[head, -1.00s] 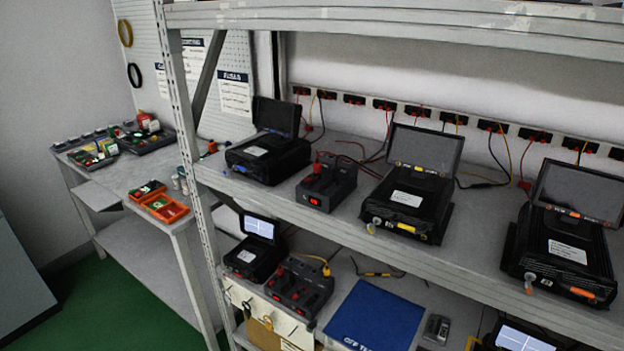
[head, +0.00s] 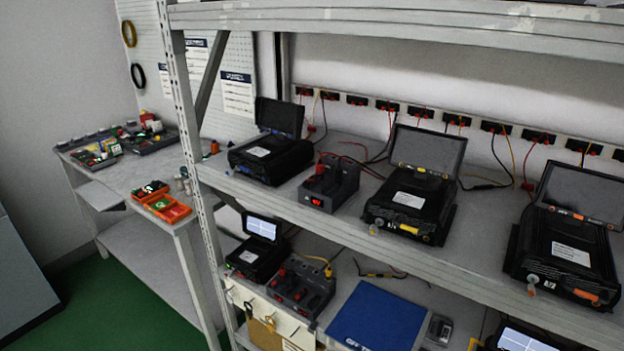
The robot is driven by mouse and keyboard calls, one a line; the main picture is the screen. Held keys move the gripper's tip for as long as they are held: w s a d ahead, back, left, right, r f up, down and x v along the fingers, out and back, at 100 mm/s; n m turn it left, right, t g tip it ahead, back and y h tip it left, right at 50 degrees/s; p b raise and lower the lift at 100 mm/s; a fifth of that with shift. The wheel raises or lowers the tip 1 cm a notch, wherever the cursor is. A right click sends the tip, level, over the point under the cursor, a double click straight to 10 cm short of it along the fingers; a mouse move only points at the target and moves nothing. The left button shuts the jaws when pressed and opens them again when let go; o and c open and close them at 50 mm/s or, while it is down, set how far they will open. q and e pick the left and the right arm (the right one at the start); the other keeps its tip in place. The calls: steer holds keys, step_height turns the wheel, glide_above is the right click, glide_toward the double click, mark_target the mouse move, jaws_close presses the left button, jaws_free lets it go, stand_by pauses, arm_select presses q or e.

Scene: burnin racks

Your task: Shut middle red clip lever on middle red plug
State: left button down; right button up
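Neither of my grippers is in view. A row of dark sockets with small red parts and thin leads runs along the strip (head: 420,112) at the back of the upper shelf. A grey unit with red plugs on top and a red display (head: 316,200) stands on that shelf. A similar dark unit with red plugs (head: 302,287) stands on the lower shelf. I cannot tell which is the middle red plug. The clip lever is too small to make out, as is whether it is open or shut.
Black lidded devices (head: 408,203) stand open along the upper shelf (head: 465,252). A blue mat (head: 375,318) lies on the lower shelf. A side bench (head: 120,178) at left holds orange trays (head: 167,208). The green floor (head: 125,315) before it is clear.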

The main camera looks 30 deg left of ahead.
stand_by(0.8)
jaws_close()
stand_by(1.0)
